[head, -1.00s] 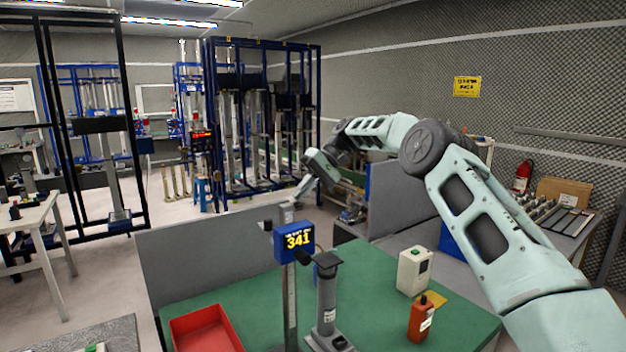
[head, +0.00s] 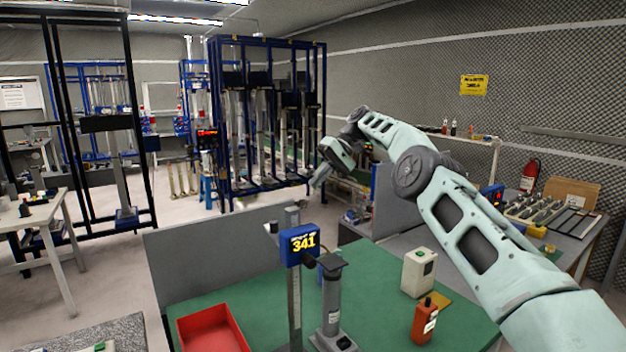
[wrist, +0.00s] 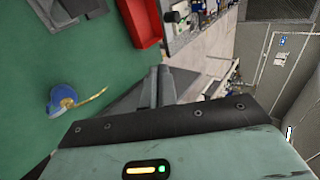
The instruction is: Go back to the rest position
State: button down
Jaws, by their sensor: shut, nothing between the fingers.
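My gripper (head: 322,175) is raised above the far side of the green table, beyond the grey partition, and holds nothing. In the wrist view its fingers (wrist: 160,88) are closed together, with no object between them. My arm reaches in from the lower right of the head view, bent at the elbow joint. The gripper is apart from everything on the table.
On the green table (head: 385,290) stand a red tray (head: 212,330), a post with a blue "341" display (head: 304,244), a grey column (head: 331,305), a white box (head: 419,272) and an orange device (head: 425,322). A grey partition (head: 215,255) borders it. A blue tape measure (wrist: 62,98) shows in the wrist view.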

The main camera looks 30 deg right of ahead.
jog(key=s+a+n+g+h+b, duration=0.1)
jog(key=s+a+h+b, duration=0.15)
jog(key=a, duration=1.25)
jog(key=s+a+f+n+g+h+b, duration=0.1)
jog(key=s+a+f+n+h+b, duration=0.15)
jog(key=s+a, duration=1.1)
jog(key=s+a+f+n+h+b, duration=0.15)
jog(key=s+f, duration=0.25)
jog(key=s, duration=0.5)
jog(key=s+a+f+h, duration=0.1)
jog(key=s+a+f, duration=0.15)
jog(key=s, duration=0.65)
jog(key=s+d+f+n+t+b, duration=0.1)
jog(key=s+d+f, duration=0.3)
jog(key=s, duration=0.3)
jog(key=s+d+f+n+t+h+b, duration=0.1)
jog(key=s+d+f, duration=0.3)
jog(key=s, duration=0.4)
jog(key=shift+d+f, duration=0.15)
jog(key=shift+f, duration=0.3)
